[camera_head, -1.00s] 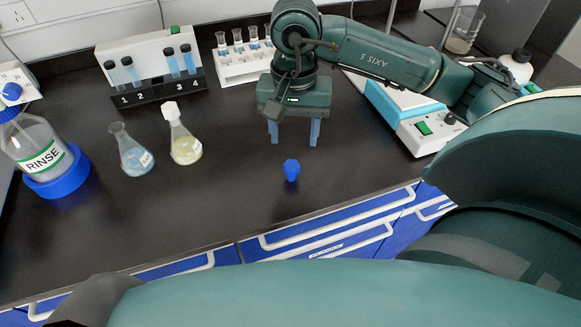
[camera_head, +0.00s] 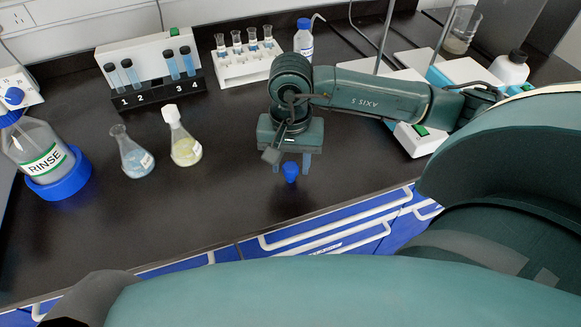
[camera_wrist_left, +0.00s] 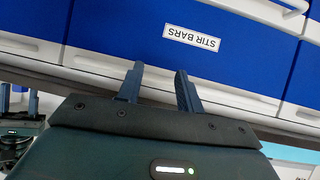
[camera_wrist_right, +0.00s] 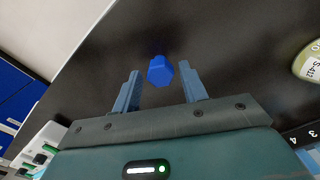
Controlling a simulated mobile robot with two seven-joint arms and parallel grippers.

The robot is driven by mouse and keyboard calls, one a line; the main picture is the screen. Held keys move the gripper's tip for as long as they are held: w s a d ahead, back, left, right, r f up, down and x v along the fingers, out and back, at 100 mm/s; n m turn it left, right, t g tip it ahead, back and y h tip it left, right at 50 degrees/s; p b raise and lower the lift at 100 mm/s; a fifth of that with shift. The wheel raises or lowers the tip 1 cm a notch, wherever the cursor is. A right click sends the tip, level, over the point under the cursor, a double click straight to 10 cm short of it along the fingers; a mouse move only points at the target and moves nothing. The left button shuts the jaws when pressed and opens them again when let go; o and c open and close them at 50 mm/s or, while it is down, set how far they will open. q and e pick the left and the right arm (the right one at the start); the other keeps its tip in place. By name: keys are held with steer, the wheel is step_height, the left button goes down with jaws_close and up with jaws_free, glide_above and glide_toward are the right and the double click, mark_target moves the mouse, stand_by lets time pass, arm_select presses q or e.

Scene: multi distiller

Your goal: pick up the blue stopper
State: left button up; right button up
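The blue stopper (camera_head: 291,170) is on the black bench near its front edge. In the right wrist view the stopper (camera_wrist_right: 160,71) shows just beyond and between the fingertips of my right gripper (camera_wrist_right: 160,82). My right gripper (camera_head: 291,165) is open and empty, over and just behind the stopper in the head view; no contact shows. My left gripper (camera_wrist_left: 159,72) is open and empty, facing the blue drawer fronts below the bench; it does not show in the head view.
A flask with blue liquid (camera_head: 135,155) and a stoppered flask with yellow liquid (camera_head: 184,145) stand left of the stopper. A rinse bottle (camera_head: 42,155) is at far left. Tube racks (camera_head: 160,92) and a blue-capped bottle (camera_head: 303,40) stand behind. Bench around the stopper is clear.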

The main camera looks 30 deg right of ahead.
steer(key=c, duration=0.8)
